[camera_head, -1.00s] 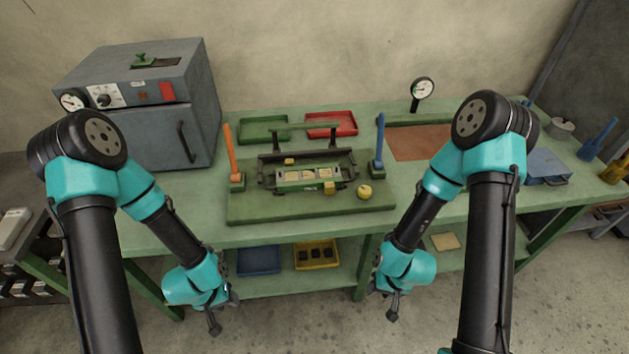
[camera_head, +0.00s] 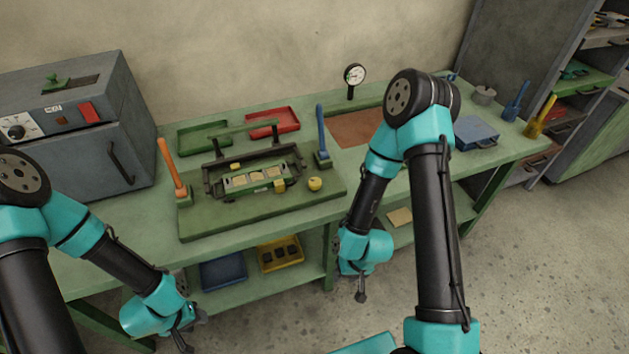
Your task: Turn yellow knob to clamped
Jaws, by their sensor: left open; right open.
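A round yellow knob (camera_head: 315,184) sits at the right front of the green fixture board (camera_head: 222,227) on the bench. Whether the knob stands at a clamped mark is too small to tell. My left gripper (camera_head: 186,341) hangs low in front of the bench, left of the knob, and is empty. My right gripper (camera_head: 361,292) hangs below the bench top, right of and nearer than the knob, open and empty.
An orange lever (camera_head: 172,166) and a blue lever (camera_head: 321,133) rise from the board's sides. Green (camera_head: 203,137) and red (camera_head: 272,122) trays lie behind. A grey oven (camera_head: 75,140) stands left, a dial gauge (camera_head: 354,75) behind.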

